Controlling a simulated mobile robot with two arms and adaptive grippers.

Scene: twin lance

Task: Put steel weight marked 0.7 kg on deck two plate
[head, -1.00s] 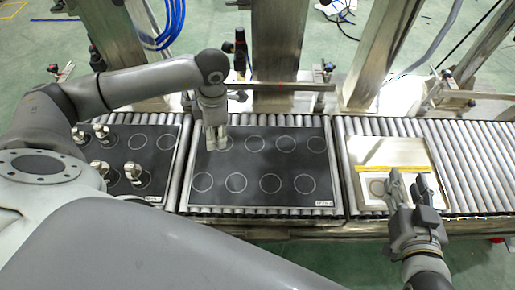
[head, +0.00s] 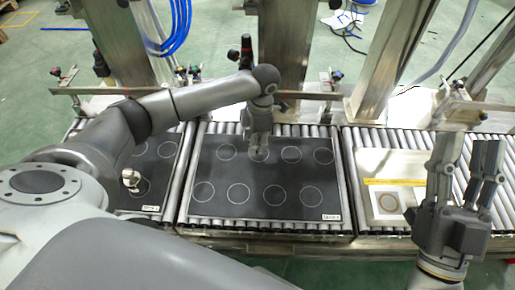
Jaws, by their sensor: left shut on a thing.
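The black middle plate (head: 268,211) lies on the rollers, with two rows of white circles and a small corner label too blurred to read surely. My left gripper (head: 259,151) is over the second circle from the left in its far row. It is shut on a small steel weight, mostly hidden by the fingers; its marking and whether it touches the plate cannot be told. Another steel weight (head: 130,179) stands on the black left plate (head: 120,203), partly covered by my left arm. My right gripper (head: 468,150) is open and empty, its fingers apart, at the right.
A pale metal plate (head: 398,162) with a yellow stripe and one ringed circle lies on the right rollers (head: 366,139). Steel columns (head: 287,50) and a rail stand behind the conveyor. The other visible circles on the middle plate are empty.

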